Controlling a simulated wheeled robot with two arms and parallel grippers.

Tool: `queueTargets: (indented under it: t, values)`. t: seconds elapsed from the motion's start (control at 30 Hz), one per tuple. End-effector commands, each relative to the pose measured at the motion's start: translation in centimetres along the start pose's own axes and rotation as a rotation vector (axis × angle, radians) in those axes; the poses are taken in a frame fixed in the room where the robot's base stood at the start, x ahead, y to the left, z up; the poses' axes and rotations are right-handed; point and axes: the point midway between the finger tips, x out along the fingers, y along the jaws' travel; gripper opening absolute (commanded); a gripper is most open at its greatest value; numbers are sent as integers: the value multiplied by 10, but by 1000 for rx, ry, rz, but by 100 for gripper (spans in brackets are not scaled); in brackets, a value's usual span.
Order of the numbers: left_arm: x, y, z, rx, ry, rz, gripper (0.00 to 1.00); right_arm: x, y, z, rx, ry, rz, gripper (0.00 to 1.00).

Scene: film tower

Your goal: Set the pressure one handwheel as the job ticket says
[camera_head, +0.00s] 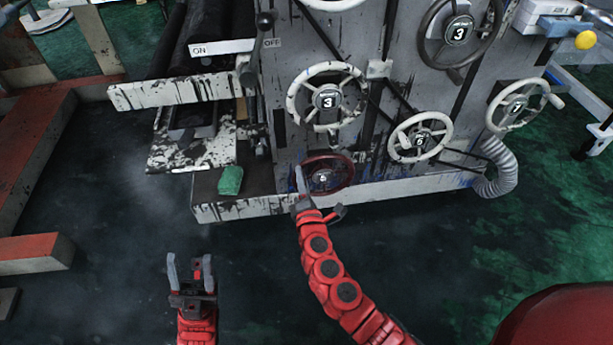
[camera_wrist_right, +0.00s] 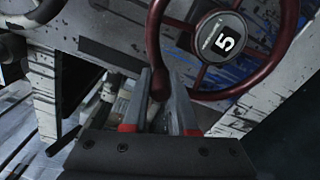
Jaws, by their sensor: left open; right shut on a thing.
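A dark red handwheel (camera_head: 323,178) sits low on the front of the grey machine. In the right wrist view its round dial (camera_wrist_right: 222,42) reads 5. My right gripper (camera_head: 301,183) is at the wheel's left side. My left gripper (camera_head: 189,268) is open and empty over the dark floor, well apart from the machine. No label naming pressure one is readable, and I cannot make out the job ticket.
White handwheels with dials stand close by: one reading 3 (camera_head: 327,100) above, a smaller one (camera_head: 420,138) to the right, another (camera_head: 516,102) further right. A green block (camera_head: 230,180) lies on the machine's ledge. A grey hose (camera_head: 500,165) bends at right. Front floor is clear.

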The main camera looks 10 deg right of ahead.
Motion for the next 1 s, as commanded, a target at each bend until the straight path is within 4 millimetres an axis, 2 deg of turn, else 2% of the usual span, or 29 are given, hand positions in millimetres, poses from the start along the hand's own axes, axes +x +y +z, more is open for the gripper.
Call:
queueTargets:
  t: [0.3, 0.8, 0.83, 1.0]
  values:
    - [-2, 2, 1, -3, -1, 7, 50, 0, -7, -8, -109, 0, -3, 0]
    - [-2, 2, 1, -3, -1, 7, 50, 0, -8, -9, -126, 0, -4, 0]
    - [-2, 2, 1, -3, -1, 7, 50, 0, -8, -9, -126, 0, -4, 28]
    - [-2, 2, 1, -3, -1, 7, 50, 0, -8, -9, -126, 0, -3, 56]
